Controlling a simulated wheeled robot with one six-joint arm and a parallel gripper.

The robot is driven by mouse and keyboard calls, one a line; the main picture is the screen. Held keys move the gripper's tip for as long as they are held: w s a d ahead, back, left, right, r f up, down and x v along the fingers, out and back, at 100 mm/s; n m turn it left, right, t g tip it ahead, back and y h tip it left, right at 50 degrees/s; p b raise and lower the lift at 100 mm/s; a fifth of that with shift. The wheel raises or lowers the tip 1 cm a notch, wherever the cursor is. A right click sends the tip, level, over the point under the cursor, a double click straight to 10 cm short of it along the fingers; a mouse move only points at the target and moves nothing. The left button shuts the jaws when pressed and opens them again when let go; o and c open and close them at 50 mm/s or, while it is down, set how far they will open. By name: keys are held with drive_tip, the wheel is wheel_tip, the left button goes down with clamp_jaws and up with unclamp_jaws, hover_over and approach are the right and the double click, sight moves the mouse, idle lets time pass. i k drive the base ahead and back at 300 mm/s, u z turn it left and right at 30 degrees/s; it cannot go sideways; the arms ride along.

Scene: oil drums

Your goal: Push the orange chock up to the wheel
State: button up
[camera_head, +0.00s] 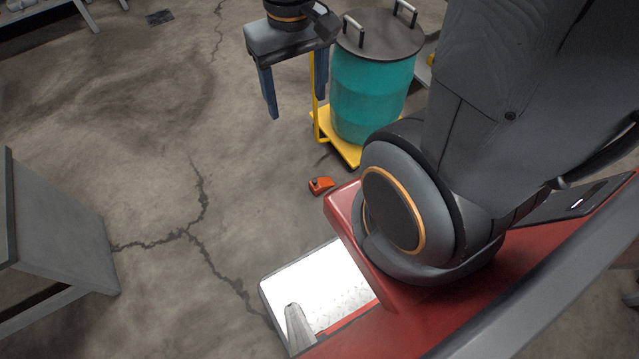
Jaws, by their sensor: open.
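The small orange chock (321,185) lies on the concrete floor, just in front of the yellow drum dolly (349,152) and a little apart from its deck. I cannot make out the dolly's wheel clearly. A teal drum (371,95) with a dark lid and two handles stands on the dolly. My gripper (296,106) is open and empty, with two blue fingers pointing down. In the picture it is above and left of the chock, beside the drum and the dolly's yellow upright. It looks to be above the floor and apart from the chock.
A grey cabinet or table (62,230) stands at the left edge. The cracked floor (150,150) between it and the dolly is clear. A small dark drain (159,17) is in the floor at the back. My red base and arm hide the lower right.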

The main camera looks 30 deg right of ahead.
sight(317, 186)
drive_tip(key=u, duration=1.55)
drive_tip(key=k, duration=0.65)
drive_tip(key=z, duration=1.5)
